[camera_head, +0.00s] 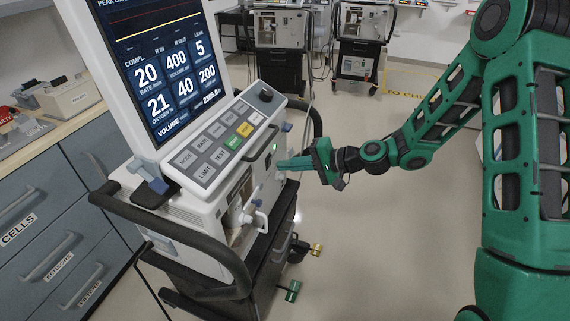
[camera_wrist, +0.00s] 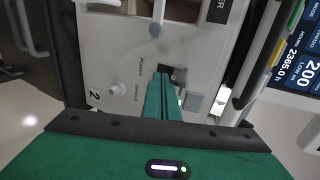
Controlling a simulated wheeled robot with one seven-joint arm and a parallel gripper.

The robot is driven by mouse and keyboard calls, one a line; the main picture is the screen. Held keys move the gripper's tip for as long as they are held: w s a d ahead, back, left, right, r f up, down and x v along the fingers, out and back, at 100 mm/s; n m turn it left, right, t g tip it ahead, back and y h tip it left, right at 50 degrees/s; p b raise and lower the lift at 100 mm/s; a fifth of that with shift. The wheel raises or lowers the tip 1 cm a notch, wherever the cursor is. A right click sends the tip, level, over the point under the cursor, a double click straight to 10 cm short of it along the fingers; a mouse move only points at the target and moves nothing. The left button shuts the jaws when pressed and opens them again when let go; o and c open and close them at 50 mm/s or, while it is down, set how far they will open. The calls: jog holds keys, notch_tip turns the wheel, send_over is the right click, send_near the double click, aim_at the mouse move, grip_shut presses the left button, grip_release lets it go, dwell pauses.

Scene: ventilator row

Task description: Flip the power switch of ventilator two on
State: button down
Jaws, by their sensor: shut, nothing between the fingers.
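The ventilator (camera_head: 190,215) stands at centre left in the head view, its lit screen (camera_head: 160,70) above a row of coloured keys. Its pale side panel (camera_wrist: 125,50) fills the upper wrist view and carries a "2" label and a "POWER" label. A dark switch recess (camera_wrist: 179,74) shows beside the fingertips, partly hidden by them. My gripper (camera_head: 283,164) is shut and empty, its fingertips at the panel's right side. In the wrist view the green fingers (camera_wrist: 164,80) point at the recess; whether they touch the switch, and its position, I cannot tell.
A dark handrail (camera_head: 185,285) curves around the ventilator's front. Drawers (camera_head: 40,225) stand at left. Other ventilators (camera_head: 360,40) stand behind. Floor at right is open.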

jog(key=s+d+r, duration=0.1)
jog(key=s+d, duration=0.3)
jog(key=d, duration=0.7)
jog(key=shift+r, duration=0.2)
jog(key=shift+d, duration=0.1)
jog(key=s+d+r+n+g+h, duration=0.1)
jog(key=s+d+h, duration=0.5)
jog(key=d, duration=0.4)
jog(key=s+d+r+n+g+h, duration=0.1)
jog(key=s+d+g+h, duration=0.15)
jog(key=s+d, duration=0.55)
jog(key=s+d+r+m+h, duration=0.1)
jog(key=s+d+r, duration=0.1)
jog(key=s+d, duration=0.2)
jog(key=s+d+r+m+g+h, duration=0.1)
jog(key=s+d+r+m, duration=0.1)
jog(key=s, duration=0.5)
jog(key=s+d+r+m+h, duration=0.1)
jog(key=s+d+r+h, duration=0.1)
jog(key=s+d+r, duration=0.2)
jog(key=shift+s+d+r, duration=0.2)
jog(key=shift+s+d, duration=0.9)
jog(key=shift+s, duration=0.15)
